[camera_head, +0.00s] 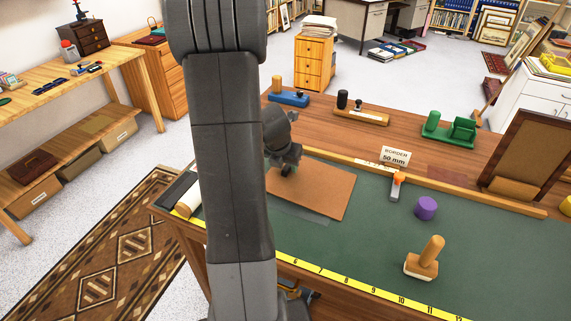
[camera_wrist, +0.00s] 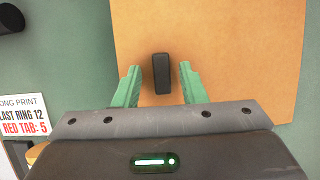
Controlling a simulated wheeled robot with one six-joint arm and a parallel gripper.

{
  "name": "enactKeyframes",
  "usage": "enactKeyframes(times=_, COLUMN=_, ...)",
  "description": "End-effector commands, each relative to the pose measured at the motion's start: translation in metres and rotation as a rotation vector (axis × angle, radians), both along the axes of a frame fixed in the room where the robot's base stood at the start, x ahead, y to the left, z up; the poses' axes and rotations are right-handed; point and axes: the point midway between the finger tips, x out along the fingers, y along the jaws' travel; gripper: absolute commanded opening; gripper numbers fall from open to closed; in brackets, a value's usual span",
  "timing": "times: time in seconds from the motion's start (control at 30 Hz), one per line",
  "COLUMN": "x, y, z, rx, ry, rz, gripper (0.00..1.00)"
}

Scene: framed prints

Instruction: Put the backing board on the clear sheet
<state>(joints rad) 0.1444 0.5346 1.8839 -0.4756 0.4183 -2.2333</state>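The backing board (camera_head: 325,193) is a flat brown panel lying on the green work mat. It fills much of the wrist view (camera_wrist: 245,60), where a small black grip block (camera_wrist: 161,73) stands up from it. My gripper (camera_head: 285,168) is low over the board's left part in the head view. In the wrist view its two green fingers (camera_wrist: 160,68) are apart, one on each side of the block, with gaps on both sides. A greyish see-through strip (camera_head: 303,215), likely the clear sheet, shows along the board's near edge; the rest is hidden by the board and my arm.
A "BORDER 50 mm" card (camera_head: 396,156), an orange-topped tool (camera_head: 396,186), a purple cylinder (camera_head: 426,208) and a wooden-handled block (camera_head: 424,259) stand right of the board. A yellow ruler (camera_head: 380,295) runs along the front edge. The mat between them is clear.

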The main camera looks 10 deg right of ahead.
Motion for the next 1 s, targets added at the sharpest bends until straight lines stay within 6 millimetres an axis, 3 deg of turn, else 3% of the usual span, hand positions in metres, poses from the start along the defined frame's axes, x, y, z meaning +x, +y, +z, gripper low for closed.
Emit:
enactKeyframes(times=0.17, x=-0.003, y=0.003, z=0.019, rx=-0.001, ry=-0.005, rz=0.0, gripper=0.38)
enactKeyframes(times=0.6, x=-0.029, y=0.023, z=0.094, rx=0.0, ry=-0.005, rz=0.001, gripper=0.38)
enactKeyframes(times=0.8, x=-0.035, y=0.027, z=0.111, rx=0.0, ry=-0.002, rz=0.0, gripper=0.38)
enactKeyframes(times=1.0, x=-0.037, y=0.028, z=0.115, rx=0.001, ry=-0.001, rz=-0.001, gripper=0.38)
